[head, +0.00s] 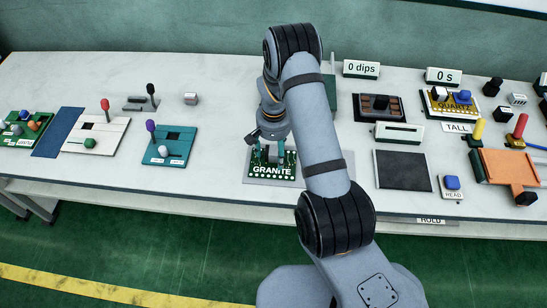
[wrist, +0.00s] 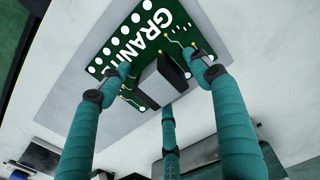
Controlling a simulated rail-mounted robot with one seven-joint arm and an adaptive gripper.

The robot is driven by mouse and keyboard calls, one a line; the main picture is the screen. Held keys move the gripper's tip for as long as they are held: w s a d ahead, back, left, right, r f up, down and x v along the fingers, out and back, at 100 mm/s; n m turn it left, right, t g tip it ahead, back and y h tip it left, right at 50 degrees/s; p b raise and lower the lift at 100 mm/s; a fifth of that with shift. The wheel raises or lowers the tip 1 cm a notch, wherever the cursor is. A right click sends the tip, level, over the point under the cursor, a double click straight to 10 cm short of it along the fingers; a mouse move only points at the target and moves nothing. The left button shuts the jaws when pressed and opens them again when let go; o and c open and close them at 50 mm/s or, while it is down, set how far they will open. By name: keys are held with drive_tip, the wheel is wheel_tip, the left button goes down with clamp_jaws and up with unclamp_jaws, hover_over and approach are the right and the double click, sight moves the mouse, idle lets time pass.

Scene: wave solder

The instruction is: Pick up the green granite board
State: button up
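The green granite board (head: 271,171) lies on a grey plate (head: 300,173) near the front middle of the bench, with white GRANITE lettering and a row of white dots. My gripper (head: 268,156) is low over the board, pointing down. In the wrist view my gripper (wrist: 157,63) has its teal fingers spread on either side of the block, with visible gaps. Whether the fingertips touch the board cannot be told. My arm hides part of the area behind.
A teal panel (head: 170,146) with a purple lever is to the left. A dark square pad (head: 403,170) and an orange tray (head: 508,166) are to the right. The quartz board (head: 452,105) sits at the back right. Bare bench lies between the teal panel and the plate.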

drive_tip(key=c, duration=1.4)
drive_tip(key=shift+c, duration=0.4)
